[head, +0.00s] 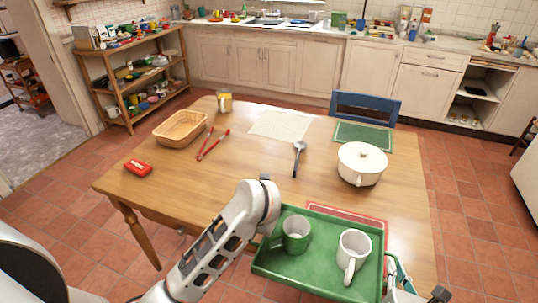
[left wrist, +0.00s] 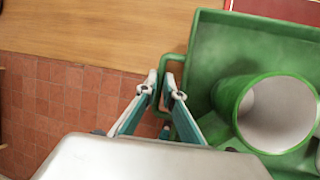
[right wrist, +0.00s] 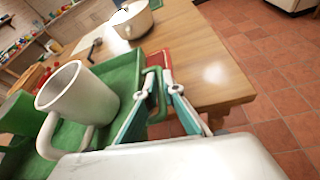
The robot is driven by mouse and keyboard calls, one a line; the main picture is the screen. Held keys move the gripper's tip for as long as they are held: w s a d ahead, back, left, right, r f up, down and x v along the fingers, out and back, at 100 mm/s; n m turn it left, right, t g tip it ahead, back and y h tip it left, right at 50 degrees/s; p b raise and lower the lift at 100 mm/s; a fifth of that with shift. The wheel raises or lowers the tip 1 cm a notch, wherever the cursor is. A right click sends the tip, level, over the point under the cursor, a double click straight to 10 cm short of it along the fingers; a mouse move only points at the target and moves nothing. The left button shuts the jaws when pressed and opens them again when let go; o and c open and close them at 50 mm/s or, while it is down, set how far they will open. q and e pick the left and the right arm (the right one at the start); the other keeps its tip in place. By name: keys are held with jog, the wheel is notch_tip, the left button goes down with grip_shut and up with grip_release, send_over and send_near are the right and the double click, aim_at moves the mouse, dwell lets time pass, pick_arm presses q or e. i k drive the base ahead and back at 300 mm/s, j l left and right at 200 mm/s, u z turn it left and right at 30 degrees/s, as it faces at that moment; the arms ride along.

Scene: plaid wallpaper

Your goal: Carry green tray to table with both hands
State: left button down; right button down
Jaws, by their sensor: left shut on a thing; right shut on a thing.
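The green tray (head: 318,268) is held in front of me at the table's near edge, its far part overlapping the red-bordered mat in the head view. A green mug (head: 291,234) and a white mug (head: 354,252) stand upright on it. My left gripper (left wrist: 161,90) is shut on the tray's left handle; my own arm mostly hides it in the head view. My right gripper (head: 393,277) is shut on the right handle, clearer in the right wrist view (right wrist: 163,84). The wooden table (head: 240,170) lies beyond the tray. Whether the tray touches it I cannot tell.
A blue chair (head: 366,107) stands behind.

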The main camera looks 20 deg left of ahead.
aim_at(216, 197)
jog(key=i+j, duration=0.1)
jog(key=j, duration=0.3)
jog(key=i+j, duration=0.1)
jog(key=j, duration=0.35)
jog(key=i+j, duration=0.1)
jog(key=j, duration=0.3)
jog(key=i+j, duration=0.1)
jog(key=j, duration=0.3)
jog(key=i+j, duration=0.1)
jog(key=j, duration=0.35)
